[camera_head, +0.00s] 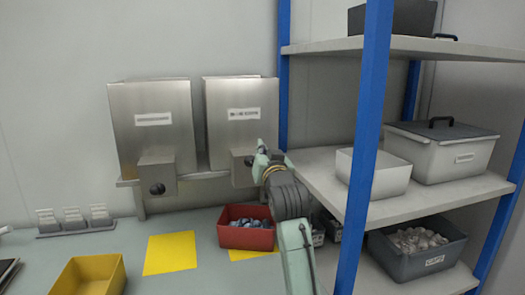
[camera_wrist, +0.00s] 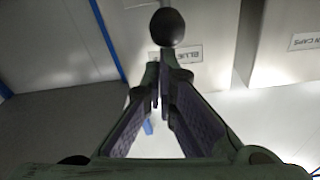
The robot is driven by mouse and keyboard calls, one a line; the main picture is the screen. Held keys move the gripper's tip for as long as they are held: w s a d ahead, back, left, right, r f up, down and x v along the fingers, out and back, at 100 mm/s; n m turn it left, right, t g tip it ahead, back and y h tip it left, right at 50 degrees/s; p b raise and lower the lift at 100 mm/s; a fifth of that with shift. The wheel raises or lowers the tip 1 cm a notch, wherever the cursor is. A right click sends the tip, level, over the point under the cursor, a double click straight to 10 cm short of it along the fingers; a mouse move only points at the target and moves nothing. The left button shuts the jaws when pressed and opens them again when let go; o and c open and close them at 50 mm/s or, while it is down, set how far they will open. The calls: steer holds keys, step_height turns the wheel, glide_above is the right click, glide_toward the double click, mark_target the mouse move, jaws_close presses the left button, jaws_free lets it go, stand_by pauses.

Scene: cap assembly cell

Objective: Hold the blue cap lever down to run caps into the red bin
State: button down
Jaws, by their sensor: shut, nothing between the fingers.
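The blue cap dispenser (camera_head: 240,115) is the right one of two metal hoppers on the wall. Its label reads "BLUE" in the wrist view (camera_wrist: 188,53). A round black lever knob (camera_wrist: 168,27) shows there just beyond my fingertips; I cannot tell whether they touch. In the head view my gripper (camera_head: 263,150) is at the front right of this dispenser's outlet box and partly hides it. My gripper (camera_wrist: 163,72) is shut and empty. The red bin (camera_head: 246,237) stands on the table below the dispenser and holds many dark bluish caps.
The left dispenser (camera_head: 153,120) has its own black knob (camera_head: 157,188). A yellow bin (camera_head: 88,277) and a yellow mat (camera_head: 170,253) lie to the left. A blue shelf post (camera_head: 367,130) and shelves with boxes stand close to the right of my arm.

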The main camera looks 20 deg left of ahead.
steer(key=shift+s+d+f+t+b, duration=0.15)
steer(key=shift+f+t+b, duration=0.2)
steer(key=shift+b, duration=0.5)
steer(key=shift+s+f+y+b, duration=0.15)
steer(key=shift+f+y+b, duration=0.2)
steer(key=shift+b, duration=0.5)
step_height(320, 180, down, 8)
steer(key=s+m+t+y+b, duration=0.1)
steer(key=t+b, duration=0.5)
steer(key=b, duration=1)
steer(key=shift+d+y+b, duration=0.3)
steer(key=shift+y+b, duration=0.05)
steer(key=shift+y, duration=0.5)
steer(key=shift+f, duration=0.25)
